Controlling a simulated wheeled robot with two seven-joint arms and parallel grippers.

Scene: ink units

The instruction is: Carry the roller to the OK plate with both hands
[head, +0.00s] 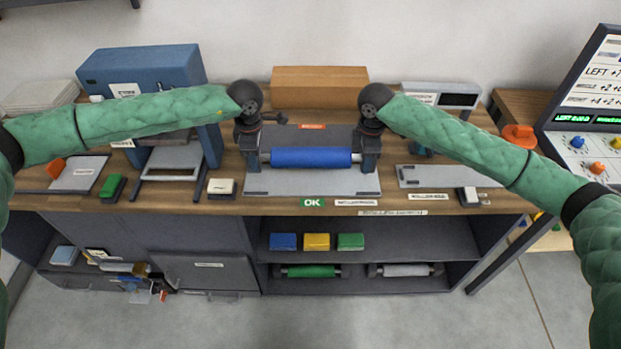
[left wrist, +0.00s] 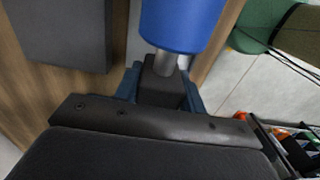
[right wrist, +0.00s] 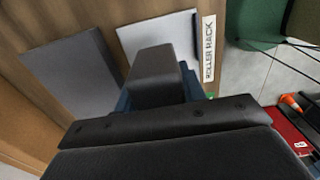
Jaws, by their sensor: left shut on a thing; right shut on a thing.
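The roller (head: 311,157) is a blue cylinder lying level across the middle of the bench. It also shows in the left wrist view (left wrist: 183,24). The OK plate (head: 312,188) is a grey plate behind the green OK label on the bench edge. The roller is over its rear part; I cannot tell whether it touches. My left gripper (head: 252,161) is shut on the roller's left end, at a dark end block (left wrist: 160,88). My right gripper (head: 370,162) is shut on the right end, at a similar block (right wrist: 158,75). The fingers are partly hidden.
A blue press (head: 145,70) stands at the left. A cardboard box (head: 320,87) and a grey device (head: 440,95) stand behind. A grey plate (head: 445,176) lies to the right. The shelf below holds a green roller (head: 308,271) and a grey roller (head: 405,270).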

